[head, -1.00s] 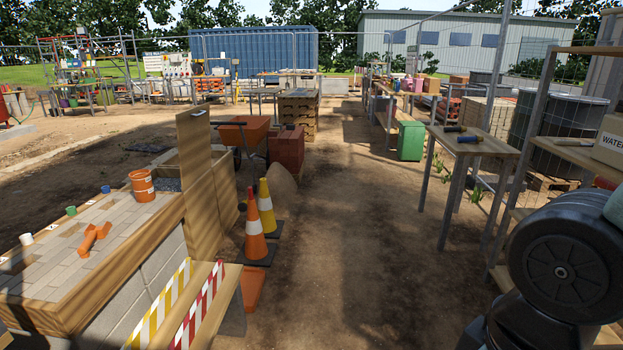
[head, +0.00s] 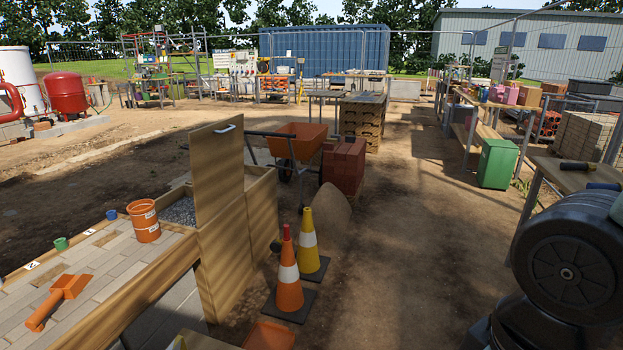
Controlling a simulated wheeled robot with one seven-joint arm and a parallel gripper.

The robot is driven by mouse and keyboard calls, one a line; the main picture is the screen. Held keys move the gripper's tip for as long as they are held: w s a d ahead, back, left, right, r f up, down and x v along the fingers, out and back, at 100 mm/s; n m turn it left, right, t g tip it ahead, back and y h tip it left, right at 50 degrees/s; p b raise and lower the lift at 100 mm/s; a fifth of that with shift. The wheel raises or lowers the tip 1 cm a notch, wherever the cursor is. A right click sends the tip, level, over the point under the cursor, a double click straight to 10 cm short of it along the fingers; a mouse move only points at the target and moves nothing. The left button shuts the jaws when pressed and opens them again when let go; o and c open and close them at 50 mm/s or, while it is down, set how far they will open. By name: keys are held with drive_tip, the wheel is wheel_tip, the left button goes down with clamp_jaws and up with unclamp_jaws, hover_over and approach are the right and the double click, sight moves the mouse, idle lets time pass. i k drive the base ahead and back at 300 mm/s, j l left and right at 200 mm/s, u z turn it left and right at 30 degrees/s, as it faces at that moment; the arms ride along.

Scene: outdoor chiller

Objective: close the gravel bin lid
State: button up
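The gravel bin (head: 262,222) is a wooden box left of the middle in the head view, with grey gravel (head: 180,211) showing inside. Its wooden lid (head: 217,170) stands upright, open, with a pale metal handle (head: 226,129) near its top edge. My arm shows as a dark rounded link at the lower right. My gripper is not in view.
Bare ground right of the cones is clear.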

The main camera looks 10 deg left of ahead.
sight(216, 150)
drive_tip(key=i+u, duration=0.75)
drive_tip(key=i+l+u, duration=0.25)
drive_tip(key=u, duration=0.15)
drive_tip(key=i+l+u, duration=0.1)
drive_tip(key=i+l, duration=0.2)
drive_tip(key=i+l+u, duration=0.1)
drive_tip(key=i+l, duration=0.15)
drive_tip(key=l, duration=0.2)
drive_tip(key=i+l+u, duration=0.1)
drive_tip(key=i+l, duration=0.2)
drive_tip(key=l, duration=0.1)
